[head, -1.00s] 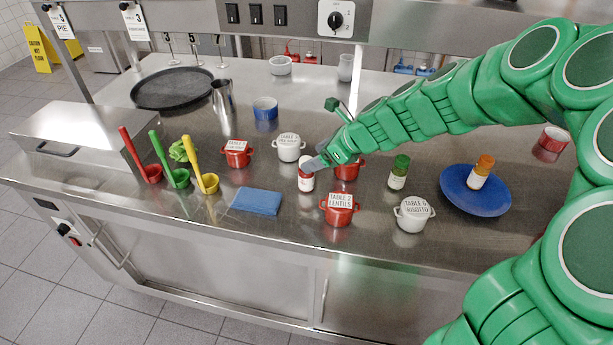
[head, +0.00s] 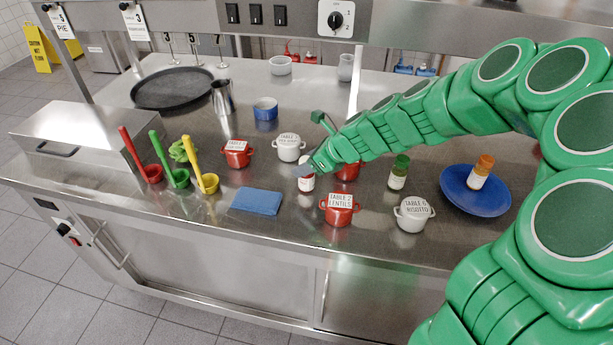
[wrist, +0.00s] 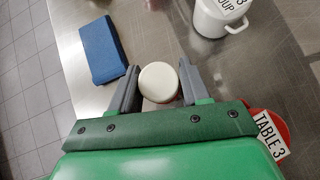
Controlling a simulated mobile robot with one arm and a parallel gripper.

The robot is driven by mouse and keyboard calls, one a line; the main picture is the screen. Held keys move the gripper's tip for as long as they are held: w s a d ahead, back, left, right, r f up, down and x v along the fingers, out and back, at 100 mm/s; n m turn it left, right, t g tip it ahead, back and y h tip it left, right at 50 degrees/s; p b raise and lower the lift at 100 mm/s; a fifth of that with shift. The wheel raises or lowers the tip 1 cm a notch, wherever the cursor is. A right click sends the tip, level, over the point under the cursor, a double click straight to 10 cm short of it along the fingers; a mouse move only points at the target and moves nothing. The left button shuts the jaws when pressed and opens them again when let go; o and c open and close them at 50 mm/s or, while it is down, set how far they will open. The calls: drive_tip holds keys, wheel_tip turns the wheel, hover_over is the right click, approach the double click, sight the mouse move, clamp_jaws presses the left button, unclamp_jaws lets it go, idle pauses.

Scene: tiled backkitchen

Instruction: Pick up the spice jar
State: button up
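The spice jar nearest my gripper (head: 310,168) has a red body and white label (head: 307,184) and stands upright on the steel counter. In the wrist view its round cream top (wrist: 159,82) sits between my two grey fingers. The fingers are apart, one on each side of the jar and very close to it; I cannot tell whether either touches. The jar's upper part is partly hidden by my gripper in the head view. Two other jars show: a green-capped one (head: 398,173) to the right, and an orange-capped one (head: 480,173) on the blue plate (head: 456,198).
Close by are a white pot (head: 289,149), a red pot (head: 347,172) partly behind my arm, a red lentils pot (head: 339,212) and a white risotto pot (head: 412,217). A blue cloth (head: 257,202) lies left of the jar. Bare counter separates cloth and lentils pot.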

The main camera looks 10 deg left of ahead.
drive_tip(key=c, duration=0.6)
drive_tip(key=shift+r, duration=0.15)
drive_tip(key=shift+r, duration=0.25)
wheel_tip(320, 180, up, 2)
drive_tip(key=shift+w+r, duration=0.1)
drive_tip(key=shift+r, duration=0.05)
drive_tip(key=s+d+r, duration=0.6)
drive_tip(key=s+r, duration=0.4)
drive_tip(key=s, duration=0.2)
drive_tip(key=shift+s+d, duration=0.15)
drive_tip(key=shift+s, duration=0.2)
